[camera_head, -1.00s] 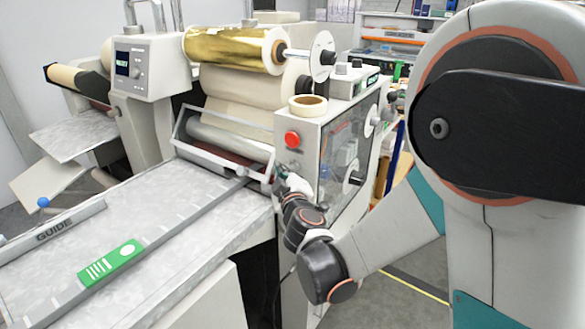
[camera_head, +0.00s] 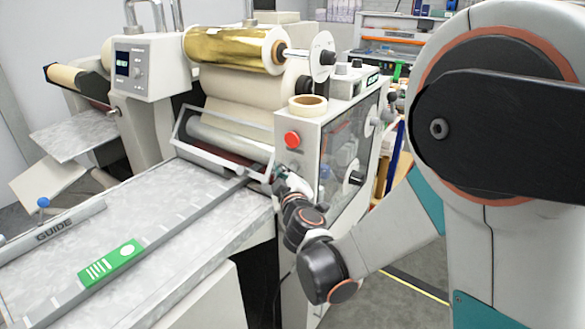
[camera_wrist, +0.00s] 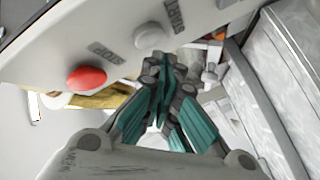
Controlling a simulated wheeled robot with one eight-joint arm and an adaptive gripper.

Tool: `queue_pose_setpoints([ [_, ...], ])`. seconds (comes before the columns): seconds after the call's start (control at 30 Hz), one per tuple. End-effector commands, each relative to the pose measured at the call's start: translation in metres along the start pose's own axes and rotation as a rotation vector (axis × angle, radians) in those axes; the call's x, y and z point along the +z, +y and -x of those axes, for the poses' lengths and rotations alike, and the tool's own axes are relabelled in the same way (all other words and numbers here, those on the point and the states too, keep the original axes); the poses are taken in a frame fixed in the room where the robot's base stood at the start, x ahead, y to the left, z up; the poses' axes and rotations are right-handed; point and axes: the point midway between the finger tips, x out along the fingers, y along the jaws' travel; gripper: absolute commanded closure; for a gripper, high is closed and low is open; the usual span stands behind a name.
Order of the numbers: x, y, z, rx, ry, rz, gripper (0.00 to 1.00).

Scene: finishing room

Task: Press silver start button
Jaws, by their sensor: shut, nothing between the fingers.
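The silver start button (camera_wrist: 149,37) shows in the wrist view as a short round grey knob on the pale panel, beside the word START. My gripper (camera_wrist: 165,68) is shut and empty, with its fingertips just below the button in the picture. I cannot tell whether they touch it. A red stop button (camera_wrist: 87,77) is to the left on the same panel, beside the word STOP. In the head view the red button (camera_head: 292,139) is clear, but my wrist hides the silver one. My gripper (camera_head: 277,177) is small and partly hidden there, by the panel's lower part.
The foil machine's panel (camera_head: 310,130) stands in front of my arm, with a tape roll (camera_head: 308,102) on top. The metal feed table (camera_head: 190,205) with a long guide bar (camera_head: 150,246) lies to the left. Open floor (camera_head: 400,270) shows at lower right.

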Motion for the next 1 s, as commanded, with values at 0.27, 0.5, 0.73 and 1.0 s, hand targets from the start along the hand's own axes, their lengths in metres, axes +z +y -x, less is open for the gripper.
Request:
queue_pose_setpoints([
  [0.27,0.0040,0.0039,-0.0049,0.001,-0.001,0.000,1.00],
  [0.5,0.0041,0.0047,-0.0058,0.000,0.000,0.000,1.00],
  [0.73,0.0044,0.0049,-0.0061,0.000,0.000,0.000,1.00],
  [1.0,0.0058,0.0061,-0.0080,0.000,0.000,0.000,1.00],
])
